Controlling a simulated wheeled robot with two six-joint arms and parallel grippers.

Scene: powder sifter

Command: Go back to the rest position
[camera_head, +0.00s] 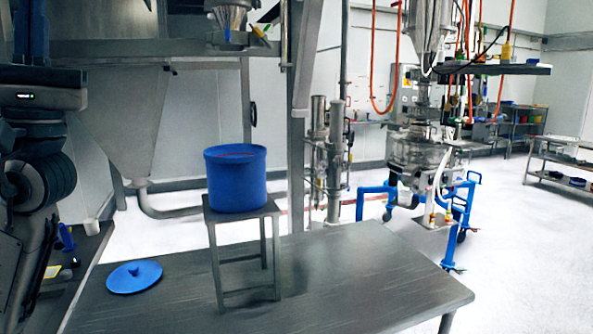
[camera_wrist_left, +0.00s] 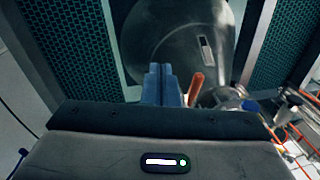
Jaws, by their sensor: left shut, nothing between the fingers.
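My left arm (camera_head: 38,180) rises along the left edge of the head view, with its gripper pointing up at the top left corner. In the left wrist view, the two blue-grey fingers of my left gripper (camera_wrist_left: 161,84) are together, with nothing between them. A large grey metal hopper or vessel shows beyond them. A blue bucket (camera_head: 236,180) stands upright on a small metal stand (camera_head: 243,215) on the table, apart from my left gripper. A blue round lid (camera_head: 134,276) lies flat on the table to the left of the stand. My right gripper is not in view.
The steel table (camera_head: 370,285) is bare right of the stand. A dark side surface (camera_head: 90,250) with small items lies beside my left arm. A steel hopper (camera_head: 120,110) hangs behind. A blue-framed machine (camera_head: 415,170) stands at back right. The floor at right is open.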

